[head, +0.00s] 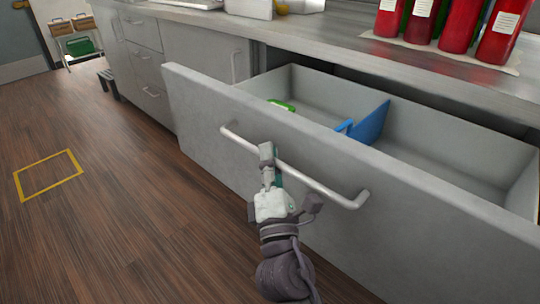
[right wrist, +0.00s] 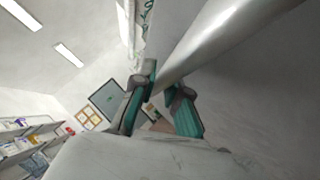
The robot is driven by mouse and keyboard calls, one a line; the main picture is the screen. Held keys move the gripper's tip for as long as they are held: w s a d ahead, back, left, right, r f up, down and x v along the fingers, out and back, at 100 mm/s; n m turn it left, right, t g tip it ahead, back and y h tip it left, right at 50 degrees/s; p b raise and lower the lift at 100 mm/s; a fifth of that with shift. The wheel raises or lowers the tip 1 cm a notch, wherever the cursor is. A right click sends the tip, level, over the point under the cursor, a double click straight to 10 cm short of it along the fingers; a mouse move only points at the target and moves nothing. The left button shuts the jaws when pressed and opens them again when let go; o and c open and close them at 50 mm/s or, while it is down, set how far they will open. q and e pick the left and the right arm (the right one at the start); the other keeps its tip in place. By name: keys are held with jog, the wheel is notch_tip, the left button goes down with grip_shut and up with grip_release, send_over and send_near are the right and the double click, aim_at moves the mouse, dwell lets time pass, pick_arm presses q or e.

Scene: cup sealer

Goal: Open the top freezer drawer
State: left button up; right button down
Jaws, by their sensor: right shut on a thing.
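A wide grey drawer (head: 300,148) stands well open under the counter in the head view. A silver bar handle (head: 310,180) runs across its front. My right gripper (head: 268,158) is shut on the handle, left of its middle. In the right wrist view the handle (right wrist: 225,40) runs from the upper right to the fingers (right wrist: 160,100). Inside the drawer lie a blue item (head: 370,124) and a green item (head: 281,105). My left gripper is in neither view.
The counter (head: 330,36) above holds several red bottles (head: 457,24) at the right. Closed drawers and cabinets (head: 190,55) stand to the left. The wooden floor (head: 110,190) at the left is clear, with a yellow marked rectangle (head: 48,190).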

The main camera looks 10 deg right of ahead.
jog(key=shift+f, duration=0.1)
jog(key=c, duration=1.2)
grip_release()
jog(key=v, duration=1.2)
